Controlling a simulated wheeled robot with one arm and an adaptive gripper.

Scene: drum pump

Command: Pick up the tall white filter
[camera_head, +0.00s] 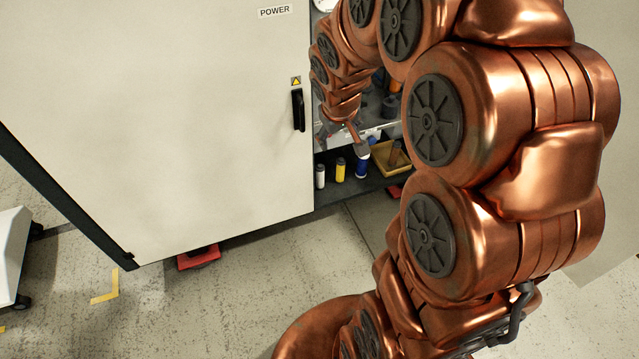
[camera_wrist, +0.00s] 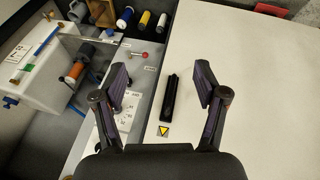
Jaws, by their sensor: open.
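A white cylindrical filter (camera_head: 320,175) stands at the left end of a row on the low dark shelf in the head view. Beside it are a yellow cylinder (camera_head: 340,170) and a blue one (camera_head: 362,168). In the wrist view the white filter (camera_wrist: 162,21) is small near the top edge, to the right of the yellow cylinder (camera_wrist: 144,20) and the blue one (camera_wrist: 125,17). My gripper (camera_wrist: 160,75) is open and empty, its fingers spread apart. In the head view my gripper (camera_head: 342,138) is above the row, apart from it and partly hard to make out.
The white cabinet door (camera_head: 180,120) with its black handle (camera_head: 298,110) stands just left of my gripper in the head view. The handle (camera_wrist: 171,97) shows between my fingers in the wrist view. A yellow bin (camera_head: 390,158) sits right of the cylinders. Open floor lies in front.

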